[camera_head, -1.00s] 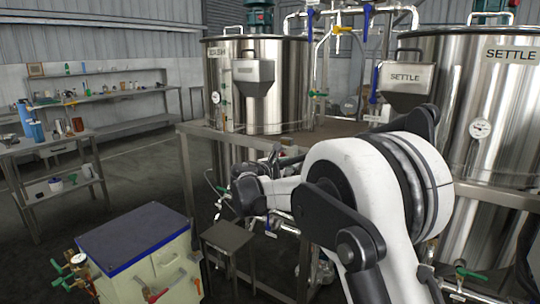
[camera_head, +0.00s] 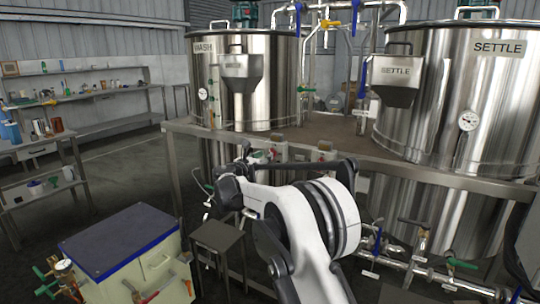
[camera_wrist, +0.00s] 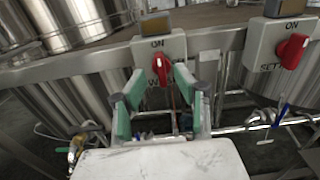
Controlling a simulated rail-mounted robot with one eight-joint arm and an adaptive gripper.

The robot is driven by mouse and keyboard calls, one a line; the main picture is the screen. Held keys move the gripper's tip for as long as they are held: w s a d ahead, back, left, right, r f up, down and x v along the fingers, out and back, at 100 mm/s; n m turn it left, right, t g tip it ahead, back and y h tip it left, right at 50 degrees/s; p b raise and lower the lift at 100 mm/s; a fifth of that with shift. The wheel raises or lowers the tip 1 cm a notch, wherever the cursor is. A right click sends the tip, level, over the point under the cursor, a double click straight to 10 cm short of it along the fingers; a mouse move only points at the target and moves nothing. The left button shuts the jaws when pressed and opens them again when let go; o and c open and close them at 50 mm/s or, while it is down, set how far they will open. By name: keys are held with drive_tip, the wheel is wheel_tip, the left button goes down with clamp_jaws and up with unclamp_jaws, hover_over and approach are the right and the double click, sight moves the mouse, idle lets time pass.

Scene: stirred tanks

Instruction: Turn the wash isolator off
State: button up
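The wash isolator is a grey box (camera_wrist: 172,47) marked ON at the top, with a red knob (camera_wrist: 160,66) on its front. Its lower label is partly covered, with a W showing. My gripper (camera_wrist: 158,82) is open, its two green-padded fingers pointing at this box, one to each side of the red knob in the picture. I cannot tell whether either finger touches the knob. In the head view the box (camera_head: 279,149) sits on the frame rail below the wash tank (camera_head: 270,85), and my gripper is small and partly hidden there by my arm.
A second grey box (camera_wrist: 262,50) with a red knob (camera_wrist: 291,51), marked ON and SET, is on the same rail to the right. The settle tank (camera_head: 470,100) stands at the right. A blue-lidded cabinet (camera_head: 118,240) and a small stool (camera_head: 217,236) stand below at the left.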

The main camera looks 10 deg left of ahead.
drive_tip(key=shift+x, duration=2.55)
drive_tip(key=shift+c, duration=0.5)
clamp_jaws()
